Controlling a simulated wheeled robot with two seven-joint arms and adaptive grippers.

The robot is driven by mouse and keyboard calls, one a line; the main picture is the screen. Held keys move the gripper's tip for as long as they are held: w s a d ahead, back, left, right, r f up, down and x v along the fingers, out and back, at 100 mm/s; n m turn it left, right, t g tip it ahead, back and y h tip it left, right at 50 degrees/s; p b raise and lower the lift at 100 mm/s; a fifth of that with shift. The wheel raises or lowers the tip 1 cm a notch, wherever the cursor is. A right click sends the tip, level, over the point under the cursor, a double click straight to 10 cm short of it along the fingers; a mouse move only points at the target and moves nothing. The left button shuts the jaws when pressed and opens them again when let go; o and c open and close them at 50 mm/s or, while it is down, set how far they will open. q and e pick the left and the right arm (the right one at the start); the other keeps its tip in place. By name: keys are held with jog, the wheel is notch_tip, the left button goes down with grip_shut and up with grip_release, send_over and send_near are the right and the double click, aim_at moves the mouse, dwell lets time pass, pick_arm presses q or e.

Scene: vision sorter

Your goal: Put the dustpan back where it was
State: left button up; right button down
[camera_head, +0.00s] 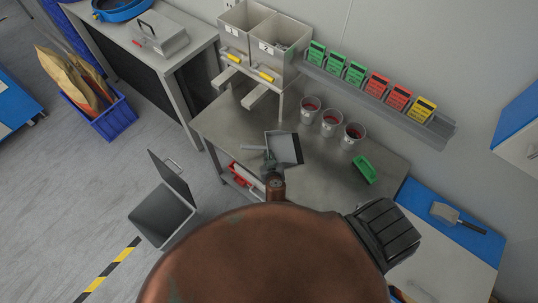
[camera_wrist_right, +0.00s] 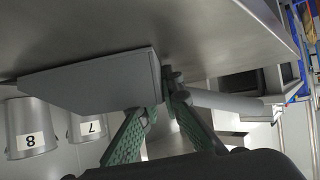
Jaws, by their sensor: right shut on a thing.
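The grey dustpan (camera_head: 284,147) is over the left part of the metal table (camera_head: 235,122) in the head view. My right gripper (camera_head: 269,161) is at its near left side. In the right wrist view, the green fingers of my right gripper (camera_wrist_right: 165,98) are shut on the dustpan where the handle joins the pan. The pan (camera_wrist_right: 95,82) extends left and the grey handle (camera_wrist_right: 228,102) extends right. I cannot tell whether the dustpan touches the table. My left gripper is in neither view.
Two pale bins (camera_head: 285,42) and a card rack (camera_head: 440,129) are behind. A grey bin (camera_head: 163,214) with its lid open is on the floor. Bare tabletop surrounds the dustpan.

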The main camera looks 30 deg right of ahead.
jog(key=c, duration=2.1)
grip_release()
jog(key=shift+f, duration=0.1)
jog(key=shift+r, duration=0.2)
jog(key=v, duration=1.2)
